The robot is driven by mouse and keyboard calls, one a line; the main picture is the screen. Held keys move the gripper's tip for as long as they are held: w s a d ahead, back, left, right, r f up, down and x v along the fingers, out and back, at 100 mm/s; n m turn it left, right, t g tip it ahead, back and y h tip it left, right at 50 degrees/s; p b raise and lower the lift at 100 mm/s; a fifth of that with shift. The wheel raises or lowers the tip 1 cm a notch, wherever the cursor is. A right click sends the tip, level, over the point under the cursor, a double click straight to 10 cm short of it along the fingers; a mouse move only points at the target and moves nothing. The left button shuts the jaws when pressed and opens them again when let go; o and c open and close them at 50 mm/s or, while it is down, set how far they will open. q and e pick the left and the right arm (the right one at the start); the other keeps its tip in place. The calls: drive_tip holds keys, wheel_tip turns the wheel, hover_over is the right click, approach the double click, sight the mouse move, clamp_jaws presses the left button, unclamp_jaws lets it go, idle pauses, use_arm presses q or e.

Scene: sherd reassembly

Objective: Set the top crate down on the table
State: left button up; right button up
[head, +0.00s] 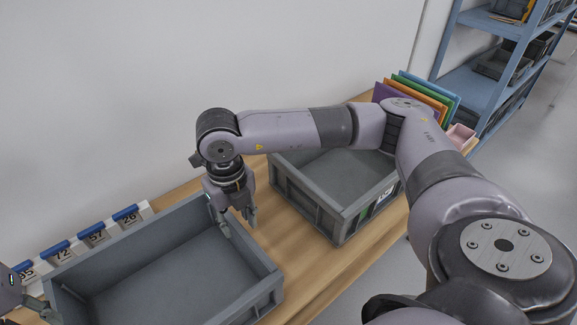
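A grey, empty crate (262,280) fills the lower left of the head view, its near side cut off by the picture's edge. I cannot tell whether it rests on the wooden table (318,262) or on another crate. A second grey, empty crate (340,214) stands on the table to its right, partly hidden behind my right arm. My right gripper (240,229) points down at the near crate's right wall, its fingers spread apart, one on each side of the rim. My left gripper (36,306) shows only in part at the lower left, by that crate's left end.
Number cards with blue clips (93,233) line the table's back edge by the white wall. Coloured folders (425,92) and a pink bin (461,136) stand at the far end. A blue shelf (480,70) stands beyond. A strip of table between the crates is bare.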

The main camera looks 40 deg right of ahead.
wheel_tip(320, 180, up, 6)
drive_tip(key=shift+f, duration=0.1)
idle(0.6)
